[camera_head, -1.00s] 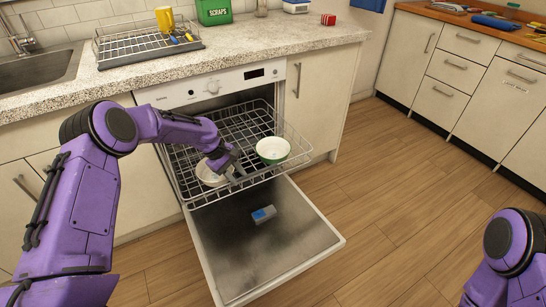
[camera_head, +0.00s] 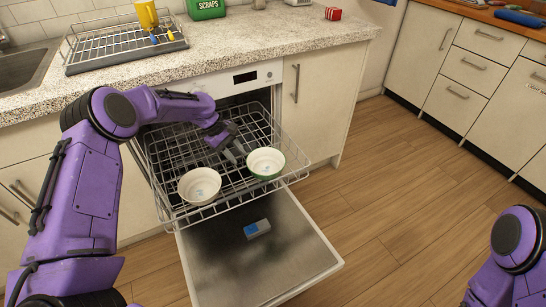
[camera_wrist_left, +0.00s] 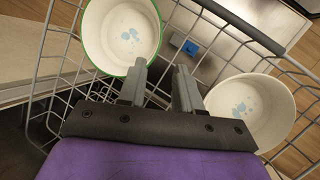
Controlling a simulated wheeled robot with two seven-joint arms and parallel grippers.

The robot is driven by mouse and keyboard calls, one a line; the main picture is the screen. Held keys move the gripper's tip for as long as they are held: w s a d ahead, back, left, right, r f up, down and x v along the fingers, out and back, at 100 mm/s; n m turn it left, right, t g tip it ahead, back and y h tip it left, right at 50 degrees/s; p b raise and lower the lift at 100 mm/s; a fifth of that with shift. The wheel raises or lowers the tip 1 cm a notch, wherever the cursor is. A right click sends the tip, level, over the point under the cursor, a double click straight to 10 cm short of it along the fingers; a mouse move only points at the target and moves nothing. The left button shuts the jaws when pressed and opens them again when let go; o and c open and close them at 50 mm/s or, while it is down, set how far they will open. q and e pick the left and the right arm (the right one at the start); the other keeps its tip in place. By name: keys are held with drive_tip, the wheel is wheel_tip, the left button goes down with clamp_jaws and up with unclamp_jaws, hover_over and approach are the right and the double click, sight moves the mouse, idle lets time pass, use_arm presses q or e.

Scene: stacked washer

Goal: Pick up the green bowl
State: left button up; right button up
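The green bowl (camera_head: 265,164), green outside and white inside, sits upright on the pulled-out dishwasher rack (camera_head: 180,214). It also shows at the upper left of the left wrist view (camera_wrist_left: 121,36). My left gripper (camera_head: 238,152) is open and empty, just left of the green bowl in the head view. In the wrist view, the gripper (camera_wrist_left: 160,80) has its fingers apart, and one fingertip overlaps the bowl's green rim; I cannot tell whether they touch. My right gripper is out of view.
A white bowl (camera_head: 199,186) stands on the rack to the left; the wrist view shows it at right (camera_wrist_left: 250,112). A grey-blue block (camera_head: 257,229) lies on the open dishwasher door (camera_head: 290,268). The counter edge (camera_head: 110,113) runs above the rack.

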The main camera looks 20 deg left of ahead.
sight(253, 171)
use_arm(q)
drive_tip(key=x, duration=0.5)
drive_tip(key=d+b+x, duration=0.1)
drive_tip(key=x, duration=0.4)
drive_tip(key=shift+w+r, duration=0.1)
drive_tip(key=shift+w, duration=0.1)
clamp_jaws()
